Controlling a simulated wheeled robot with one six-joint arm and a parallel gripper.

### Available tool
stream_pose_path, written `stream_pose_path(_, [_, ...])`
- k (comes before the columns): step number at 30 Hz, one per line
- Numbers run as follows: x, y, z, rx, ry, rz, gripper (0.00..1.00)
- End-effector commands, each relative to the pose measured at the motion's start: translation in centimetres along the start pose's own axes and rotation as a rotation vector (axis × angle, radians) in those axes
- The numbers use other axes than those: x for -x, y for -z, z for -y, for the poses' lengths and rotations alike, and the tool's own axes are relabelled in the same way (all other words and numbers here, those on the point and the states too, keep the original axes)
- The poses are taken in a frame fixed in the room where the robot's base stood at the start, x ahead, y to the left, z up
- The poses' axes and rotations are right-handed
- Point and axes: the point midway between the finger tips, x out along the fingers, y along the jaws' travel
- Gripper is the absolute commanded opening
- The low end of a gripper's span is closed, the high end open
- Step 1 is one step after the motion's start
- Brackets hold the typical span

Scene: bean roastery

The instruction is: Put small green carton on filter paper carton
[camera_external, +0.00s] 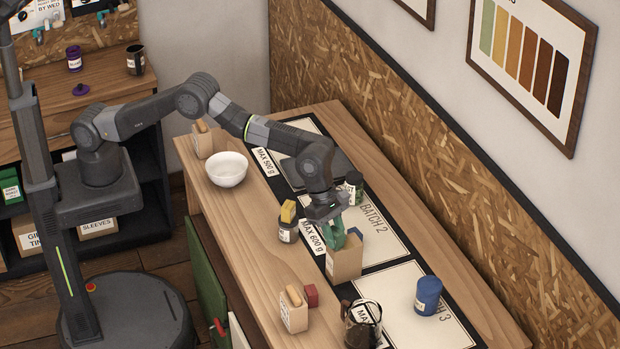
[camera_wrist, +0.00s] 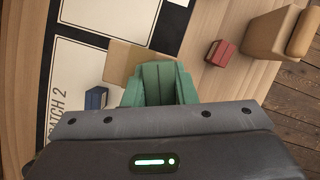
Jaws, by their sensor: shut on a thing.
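The small green carton (camera_external: 333,238) is between the fingers of my gripper (camera_external: 331,226), which is shut on it. In the wrist view the green carton (camera_wrist: 159,82) shows between the fingers of my gripper (camera_wrist: 160,92). A plain tan carton with a white label, which looks like the filter paper carton (camera_external: 345,264), stands upright on the counter right below. Its tan top (camera_wrist: 122,62) shows partly behind the green carton in the wrist view. The green carton is at or just over the tan carton's top; I cannot tell whether they touch.
A small blue box (camera_wrist: 96,98) stands close beside the tan carton. A red box (camera_external: 311,295) and a tan bag (camera_external: 293,310) are nearer the front edge. A glass jug (camera_external: 362,323), a blue canister (camera_external: 427,296), a dark jar (camera_external: 287,228) and a white bowl (camera_external: 227,169) stand around.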

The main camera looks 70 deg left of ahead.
Motion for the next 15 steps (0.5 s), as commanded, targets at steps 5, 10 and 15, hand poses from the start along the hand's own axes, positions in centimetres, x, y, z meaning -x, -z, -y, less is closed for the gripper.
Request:
stream_pose_path(5, [0.01, -0.04, -0.01, 0.000, 0.000, 0.002, 0.03])
stream_pose_path(10, [-0.33, 0.13, 0.00, 0.000, 0.000, 0.001, 0.03])
stream_pose_path(15, [-0.25, 0.09, -0.01, 0.000, 0.000, 0.001, 0.47])
